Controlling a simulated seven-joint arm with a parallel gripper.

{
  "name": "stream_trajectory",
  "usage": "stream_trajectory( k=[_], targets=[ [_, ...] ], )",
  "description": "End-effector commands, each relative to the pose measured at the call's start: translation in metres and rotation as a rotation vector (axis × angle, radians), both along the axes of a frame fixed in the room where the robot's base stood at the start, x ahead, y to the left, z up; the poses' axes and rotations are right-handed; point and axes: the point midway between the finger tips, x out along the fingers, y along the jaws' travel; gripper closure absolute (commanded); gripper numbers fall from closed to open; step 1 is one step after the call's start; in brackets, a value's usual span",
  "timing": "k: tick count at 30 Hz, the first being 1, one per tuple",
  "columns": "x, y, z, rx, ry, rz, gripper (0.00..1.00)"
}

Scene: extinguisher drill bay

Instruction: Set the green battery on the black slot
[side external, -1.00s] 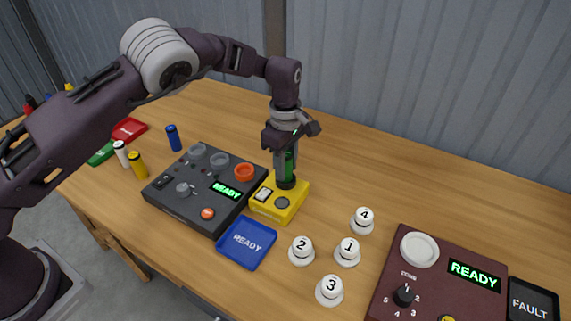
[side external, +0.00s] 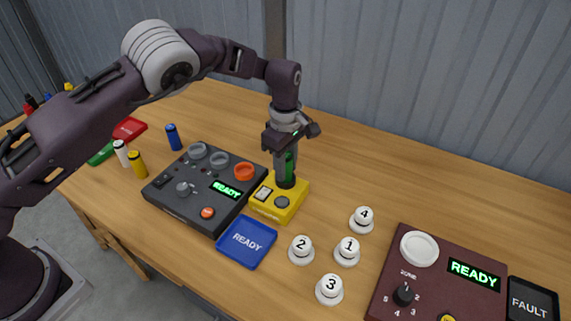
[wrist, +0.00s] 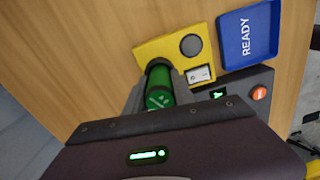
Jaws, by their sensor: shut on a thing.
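The green battery (side external: 289,164) stands upright between the fingers of my gripper (side external: 284,170). Its lower end meets the black slot (side external: 286,183), a dark round seat on top of the yellow box (side external: 277,206). In the wrist view the green battery (wrist: 160,94) sits at the box's edge, with the dark rim of the slot (wrist: 158,65) around its far end. My gripper is shut on the battery. How deep the battery sits in the slot is hidden.
The yellow box also has a white switch (side external: 263,194) and a grey disc (side external: 282,202). A dark control panel (side external: 165,203) is close on the left, and a blue READY tray (side external: 246,243) in front. Several numbered white knobs (side external: 347,252) stand to the right. The table behind the box is clear.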

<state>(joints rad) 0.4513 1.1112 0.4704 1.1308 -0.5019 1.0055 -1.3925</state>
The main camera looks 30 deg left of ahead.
Motion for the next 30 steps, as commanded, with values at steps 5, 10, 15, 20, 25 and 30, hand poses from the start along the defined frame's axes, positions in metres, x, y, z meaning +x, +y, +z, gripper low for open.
stream_trajectory(
  k=[5,10,15,20,25,30],
  targets=[
    [0.000,0.000,-0.004,0.000,0.000,0.000,1.00],
    [0.000,0.000,-0.006,0.000,0.001,0.000,0.64],
    [0.000,0.000,-0.006,0.000,0.001,0.000,0.61],
    [0.000,0.000,-0.005,0.000,0.001,0.000,0.61],
    [0.000,0.000,0.011,0.000,0.000,-0.001,0.61],
    [0.000,0.000,0.029,0.000,-0.001,-0.001,0.61]
  ],
)
